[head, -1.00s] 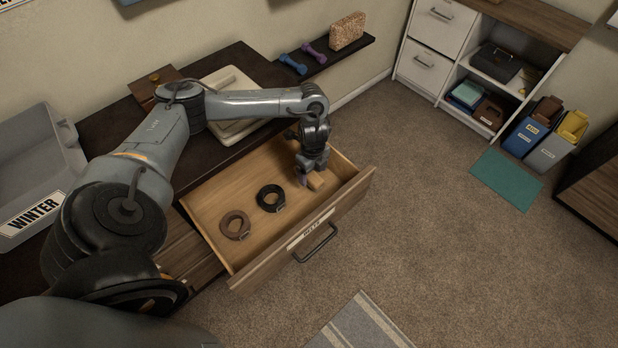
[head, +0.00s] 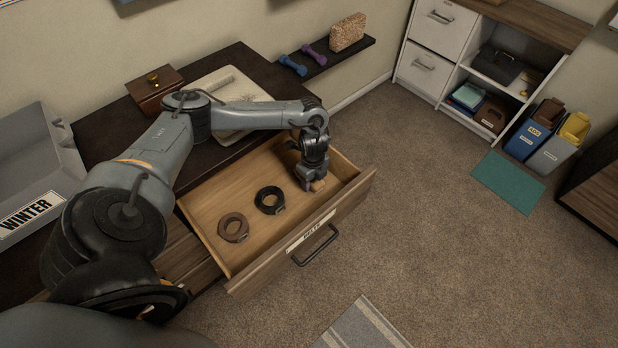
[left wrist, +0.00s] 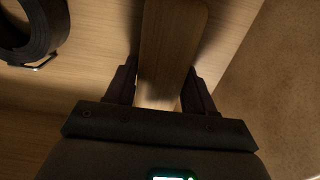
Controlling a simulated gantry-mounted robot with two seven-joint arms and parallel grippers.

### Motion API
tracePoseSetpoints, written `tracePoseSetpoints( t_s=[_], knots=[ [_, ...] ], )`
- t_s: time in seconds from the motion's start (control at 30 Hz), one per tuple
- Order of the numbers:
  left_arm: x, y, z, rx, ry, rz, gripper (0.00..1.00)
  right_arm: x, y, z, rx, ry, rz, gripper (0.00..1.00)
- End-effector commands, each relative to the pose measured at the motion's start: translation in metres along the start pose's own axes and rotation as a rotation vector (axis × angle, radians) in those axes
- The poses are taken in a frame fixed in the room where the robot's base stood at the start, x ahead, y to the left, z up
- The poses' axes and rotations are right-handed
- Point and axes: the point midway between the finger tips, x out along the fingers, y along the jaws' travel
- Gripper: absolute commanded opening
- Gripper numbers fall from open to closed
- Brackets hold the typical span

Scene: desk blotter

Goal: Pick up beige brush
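The beige brush (head: 319,186) lies in the open drawer, near its right end; in the head view my gripper hides most of it. In the left wrist view its flat wooden body (left wrist: 170,45) runs from the top edge down between the fingers. My left gripper (head: 314,180) points down over the brush, and in the left wrist view its two dark fingers (left wrist: 160,92) stand one on each side of it. Whether they touch or press on it is unclear. My right gripper is not in view.
The drawer (head: 300,262) also holds a black coiled belt (head: 258,200) and a brown coiled belt (head: 221,232), left of the gripper. The drawer's front and right walls are close to the gripper.

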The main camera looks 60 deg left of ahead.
Motion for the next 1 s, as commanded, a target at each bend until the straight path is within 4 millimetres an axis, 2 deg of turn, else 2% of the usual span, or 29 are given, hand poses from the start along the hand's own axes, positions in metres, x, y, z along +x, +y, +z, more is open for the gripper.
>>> tracePoseSetpoints(
  t_s=[0.03, 0.17, 0.47, 0.57, 1.0],
  knots=[
    [0.0, 0.0, 0.0, 0.0, 0.0, 0.0, 0.4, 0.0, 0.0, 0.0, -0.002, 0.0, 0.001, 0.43],
    [0.0, 0.0, 0.0, 0.0, 0.0, 0.0, 0.21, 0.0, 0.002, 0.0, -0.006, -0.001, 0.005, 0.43],
    [-0.005, 0.0, 0.0, 0.0, 0.0, -0.001, 0.2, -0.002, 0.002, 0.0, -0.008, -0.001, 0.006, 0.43],
    [-0.015, 0.0, 0.0, 0.001, 0.0, -0.001, 0.2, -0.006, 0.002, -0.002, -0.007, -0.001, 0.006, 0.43],
    [-0.086, -0.001, 0.0, 0.0, 0.001, -0.002, 0.2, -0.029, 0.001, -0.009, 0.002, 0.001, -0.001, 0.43]
  ],
)
